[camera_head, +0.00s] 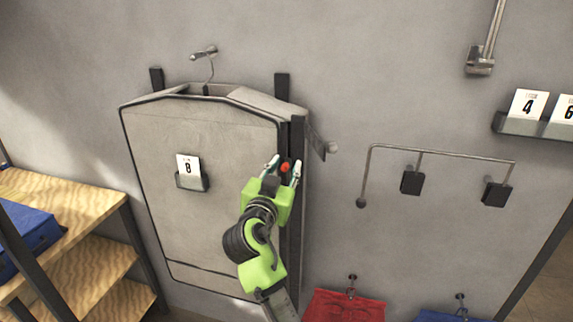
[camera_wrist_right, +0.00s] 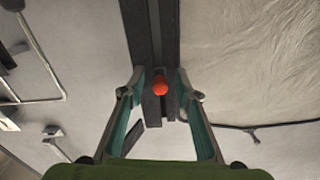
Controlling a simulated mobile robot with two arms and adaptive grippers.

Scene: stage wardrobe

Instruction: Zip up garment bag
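A light grey garment bag (camera_head: 222,127) with dark edging hangs on the wall from a hook. A dark vertical strip (camera_head: 296,135) runs down its right side, and a red knob (camera_head: 285,166), seemingly the zip pull, sits on it in the upper half. My right gripper (camera_head: 284,169) is open at the strip, with a fingertip on each side of the red knob. In the right wrist view the red knob (camera_wrist_right: 160,88) lies between the spread fingers (camera_wrist_right: 160,78), with gaps on both sides. My left gripper is not in view.
A card holder (camera_head: 192,181) marked 8 is on the bag's front. Wooden shelves (camera_head: 85,205) with a blue folded item (camera_head: 30,240) stand at left. A wall rail (camera_head: 440,152) is at right, with red (camera_head: 342,307) and blue cloth below. Bare wall lies between.

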